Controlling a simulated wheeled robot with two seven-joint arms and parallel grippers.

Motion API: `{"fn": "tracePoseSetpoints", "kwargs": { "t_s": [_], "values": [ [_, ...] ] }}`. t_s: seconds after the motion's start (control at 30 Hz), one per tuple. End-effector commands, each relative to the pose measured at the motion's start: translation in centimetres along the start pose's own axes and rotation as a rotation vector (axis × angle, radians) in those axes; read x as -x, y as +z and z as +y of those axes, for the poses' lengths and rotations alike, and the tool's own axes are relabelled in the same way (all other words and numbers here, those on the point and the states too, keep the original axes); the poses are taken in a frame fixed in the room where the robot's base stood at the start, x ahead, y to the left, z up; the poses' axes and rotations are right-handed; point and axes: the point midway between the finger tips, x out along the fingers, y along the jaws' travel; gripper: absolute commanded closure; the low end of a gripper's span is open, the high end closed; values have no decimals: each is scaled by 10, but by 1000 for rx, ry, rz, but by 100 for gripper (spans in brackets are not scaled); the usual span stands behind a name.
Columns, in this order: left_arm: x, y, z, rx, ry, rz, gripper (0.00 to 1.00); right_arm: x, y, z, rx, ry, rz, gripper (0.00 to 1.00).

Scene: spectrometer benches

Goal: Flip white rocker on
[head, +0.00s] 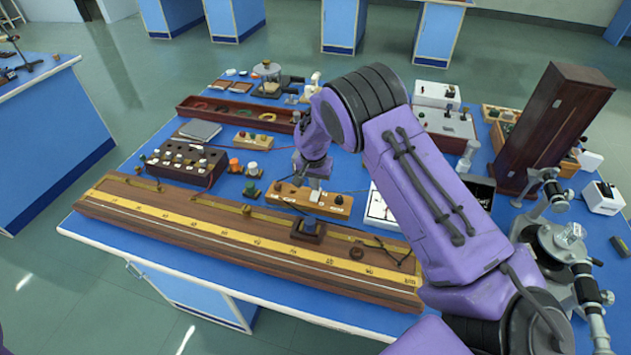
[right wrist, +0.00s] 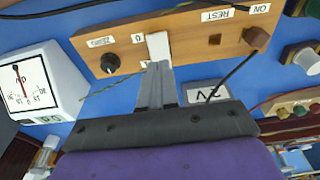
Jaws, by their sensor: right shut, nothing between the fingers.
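The white rocker (right wrist: 158,45) stands out from a wooden switch board (right wrist: 195,40) in the right wrist view. Labels lie close beside it, one of them reading 0. My right gripper (head: 313,184) points down over the board. In the right wrist view its closed fingers (right wrist: 155,68) are empty, with their tips right at the rocker's near end; I cannot tell whether they touch. My left gripper is not in view.
The board also carries a black knob (right wrist: 110,63) and a brown knob (right wrist: 256,37). A white dial meter (right wrist: 38,82) stands beside it. The long rule bench (head: 250,240) spans the front. A tall dark wooden case (head: 550,125) and a metal instrument (head: 560,240) stand at right.

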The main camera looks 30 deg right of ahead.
Motion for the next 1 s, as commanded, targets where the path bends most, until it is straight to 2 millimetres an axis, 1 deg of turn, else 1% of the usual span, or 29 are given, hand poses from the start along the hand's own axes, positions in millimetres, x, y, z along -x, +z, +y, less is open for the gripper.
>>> {"fn": "tracePoseSetpoints", "kwargs": {
  "t_s": [0.03,0.07,0.1,0.13,0.17,0.3,0.4,0.5,0.67,1.0],
  "values": [
    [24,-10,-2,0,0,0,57,26,-2,1,-1,0,0,100],
    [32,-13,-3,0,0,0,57,33,-3,2,-3,1,-1,100],
    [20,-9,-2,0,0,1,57,31,-2,0,-2,-2,2,100],
    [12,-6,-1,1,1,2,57,34,-2,0,-2,-3,4,100],
    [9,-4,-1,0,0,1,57,41,-2,0,-3,-3,4,100],
    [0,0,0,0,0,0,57,75,-2,2,-5,-3,4,100],
    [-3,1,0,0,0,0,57,95,-2,2,-5,-2,3,100],
    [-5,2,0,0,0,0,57,109,-2,3,-5,0,2,100],
    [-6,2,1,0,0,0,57,118,-1,3,-5,1,0,100],
    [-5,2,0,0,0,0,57,119,-1,2,-4,1,0,100]
  ]
}}
